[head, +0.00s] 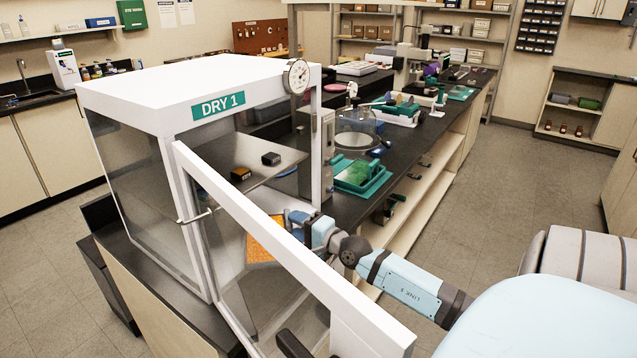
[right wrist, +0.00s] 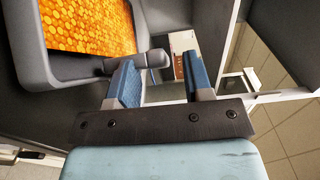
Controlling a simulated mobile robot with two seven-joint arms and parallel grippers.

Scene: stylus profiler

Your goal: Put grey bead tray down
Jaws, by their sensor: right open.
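The grey bead tray (right wrist: 62,66) fills the upper left of the right wrist view, with orange beads (right wrist: 95,25) inside its rim. A rounded grey tab (right wrist: 154,57) sticks out from its side toward my right gripper (right wrist: 163,72). The gripper's blue fingers are apart, with the tab close to the left finger. In the head view the orange beads (head: 260,243) show low in the white DRY 1 cabinet (head: 150,95), partly behind its door. My right gripper (head: 300,222) is beside them. My left gripper is not in view.
The cabinet's glazed, white-framed door (head: 290,255) stands open across the front of my right arm. Above the tray, a shelf (head: 222,160) holds two small dark boxes. A black bench (head: 410,135) with a green tray (head: 355,178) and instruments runs behind the cabinet.

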